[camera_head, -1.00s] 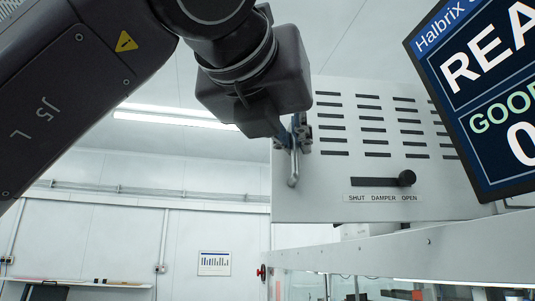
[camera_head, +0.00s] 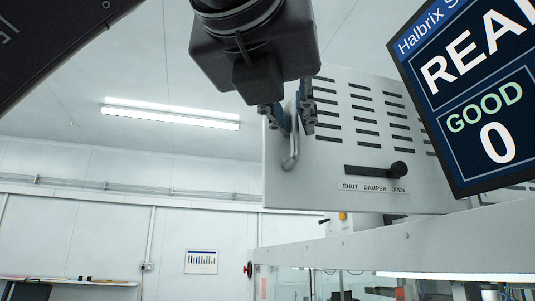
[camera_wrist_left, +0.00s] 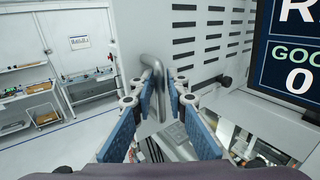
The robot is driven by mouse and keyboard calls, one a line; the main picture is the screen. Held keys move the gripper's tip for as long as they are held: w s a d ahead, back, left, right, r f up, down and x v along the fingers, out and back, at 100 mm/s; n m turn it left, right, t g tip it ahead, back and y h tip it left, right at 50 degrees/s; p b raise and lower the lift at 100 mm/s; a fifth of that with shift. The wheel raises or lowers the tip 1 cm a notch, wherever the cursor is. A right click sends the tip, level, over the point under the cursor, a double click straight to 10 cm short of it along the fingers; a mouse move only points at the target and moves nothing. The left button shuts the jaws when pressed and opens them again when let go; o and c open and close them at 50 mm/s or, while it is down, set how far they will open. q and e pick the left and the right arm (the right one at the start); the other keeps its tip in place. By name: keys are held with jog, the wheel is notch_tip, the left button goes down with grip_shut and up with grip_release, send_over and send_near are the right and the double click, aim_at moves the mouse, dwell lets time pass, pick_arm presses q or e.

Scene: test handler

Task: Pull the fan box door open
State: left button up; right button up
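The fan box door (camera_head: 335,185) is a grey panel with rows of dark slots and a damper slide with a black knob. Its bent metal handle (camera_head: 290,160) is near the left edge. My left gripper (camera_head: 289,116) comes from above with one finger on each side of the handle. In the left wrist view the handle (camera_wrist_left: 157,125) stands between the blue finger pads (camera_wrist_left: 160,95), with gaps visible beside it, so the gripper looks open around it. The door appears a little out from the frame. My right gripper is not in view.
A status screen (camera_head: 475,90) hangs close to the right of the door. A grey frame beam (camera_head: 400,238) runs below the door, with a red knob (camera_head: 248,269) at its left end. The space left of the door is free as far as the wall.

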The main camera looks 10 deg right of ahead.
pick_arm(q)
jog(key=shift+s+a, duration=0.1)
jog(key=shift+s, duration=0.05)
jog(key=v, duration=1.1)
jog(key=shift+s+a, duration=0.15)
jog(key=shift+s, duration=0.2)
